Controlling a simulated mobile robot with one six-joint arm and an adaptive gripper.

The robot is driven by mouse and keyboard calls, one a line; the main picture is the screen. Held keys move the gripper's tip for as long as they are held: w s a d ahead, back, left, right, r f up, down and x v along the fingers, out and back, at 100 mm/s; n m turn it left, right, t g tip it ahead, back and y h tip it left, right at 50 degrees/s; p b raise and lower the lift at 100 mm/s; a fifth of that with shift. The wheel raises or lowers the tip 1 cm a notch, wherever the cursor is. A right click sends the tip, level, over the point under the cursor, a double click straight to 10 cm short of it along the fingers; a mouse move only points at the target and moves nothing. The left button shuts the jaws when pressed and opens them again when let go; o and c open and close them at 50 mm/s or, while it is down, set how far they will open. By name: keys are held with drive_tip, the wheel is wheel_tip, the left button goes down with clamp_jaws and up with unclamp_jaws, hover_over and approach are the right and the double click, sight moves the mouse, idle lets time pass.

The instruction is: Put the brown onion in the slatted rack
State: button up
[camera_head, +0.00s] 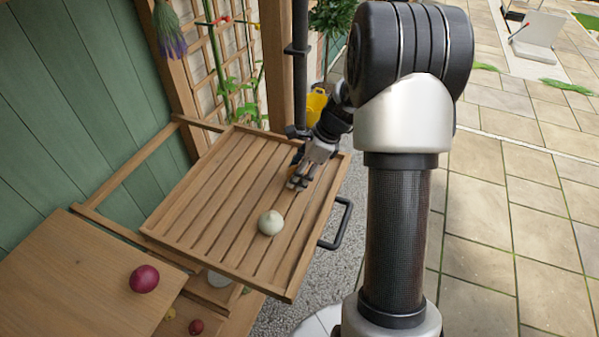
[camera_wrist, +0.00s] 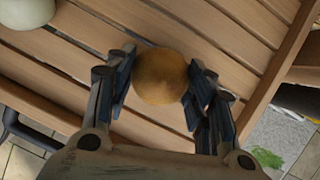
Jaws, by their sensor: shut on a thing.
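The brown onion (camera_wrist: 160,76) is round and golden-brown. In the wrist view it sits between the two fingers of my gripper (camera_wrist: 158,88), which is shut on it. The slatted rack (camera_head: 190,203) is a wooden tray of parallel slats with a raised rim, and its slats (camera_wrist: 215,25) show right behind the onion in the wrist view. In the head view my gripper (camera_head: 299,181) is over the right part of the rack, and the onion is mostly hidden there. I cannot tell whether the onion touches the slats.
A white onion (camera_head: 270,223) lies on the rack, nearer the front. A red onion (camera_head: 144,279) is on the wooden top at lower left; a smaller dark red one (camera_head: 196,327) lies lower. A black handle (camera_head: 340,225) juts from the rack's right side. The rack's left part is clear.

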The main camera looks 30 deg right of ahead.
drive_tip(key=shift+f, duration=0.2)
drive_tip(key=o, duration=1.1)
